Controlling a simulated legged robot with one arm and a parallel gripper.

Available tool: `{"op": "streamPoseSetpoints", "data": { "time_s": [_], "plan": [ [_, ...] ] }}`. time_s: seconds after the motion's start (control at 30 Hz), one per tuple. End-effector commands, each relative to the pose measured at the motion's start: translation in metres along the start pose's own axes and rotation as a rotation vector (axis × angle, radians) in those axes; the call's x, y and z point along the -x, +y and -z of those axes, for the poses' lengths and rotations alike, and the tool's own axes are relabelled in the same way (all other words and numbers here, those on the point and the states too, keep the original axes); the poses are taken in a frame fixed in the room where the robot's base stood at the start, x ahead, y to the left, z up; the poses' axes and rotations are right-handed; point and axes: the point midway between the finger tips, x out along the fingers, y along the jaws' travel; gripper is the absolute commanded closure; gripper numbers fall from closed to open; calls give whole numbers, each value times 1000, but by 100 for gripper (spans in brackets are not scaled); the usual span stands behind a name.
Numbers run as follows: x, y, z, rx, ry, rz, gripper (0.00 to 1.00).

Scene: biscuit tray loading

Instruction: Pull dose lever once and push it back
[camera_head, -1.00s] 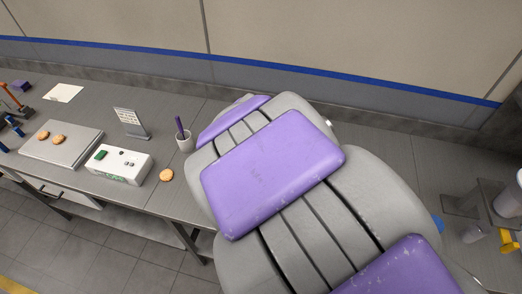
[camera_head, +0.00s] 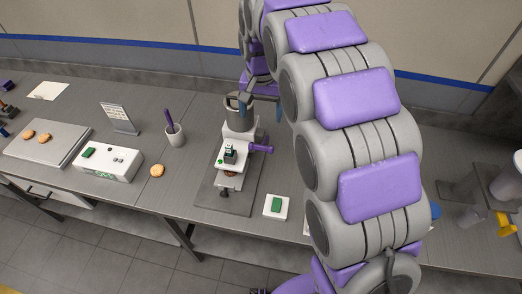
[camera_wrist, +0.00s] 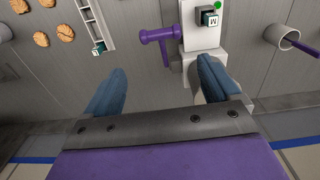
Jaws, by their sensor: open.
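The dosing machine (camera_head: 235,152) stands on a dark base plate on the bench, with a grey hopper (camera_head: 238,106) on top. Its purple dose lever (camera_head: 262,149) sticks out to the right in the head view. In the wrist view the lever (camera_wrist: 150,37) reaches left from the white machine body (camera_wrist: 203,37). My gripper (camera_wrist: 160,68) is open and empty, with its blue fingers spread apart. The lever lies beyond the fingertips, between their lines, and appears apart from them. In the head view my gripper is mostly hidden by my arm beside the hopper.
A white control box (camera_head: 107,162), a biscuit (camera_head: 157,171), a pen cup (camera_head: 175,137) and a sign (camera_head: 120,118) stand left of the machine. A biscuit tray (camera_head: 62,150) lies farther left. A white box with a green top (camera_head: 276,206) sits near the bench's front edge.

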Motion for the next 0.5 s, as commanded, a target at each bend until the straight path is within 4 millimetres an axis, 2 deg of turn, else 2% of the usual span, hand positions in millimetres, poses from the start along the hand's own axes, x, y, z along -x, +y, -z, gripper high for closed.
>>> {"op": "streamPoseSetpoints", "data": {
  "time_s": [0.13, 0.23, 0.5],
  "plan": [
    [-6, 0, 1, -25, -9, 2, 11],
    [-18, 0, 1, -23, -9, 1, 11],
    [-70, -1, 0, -21, -9, 1, 11]
  ]
}}
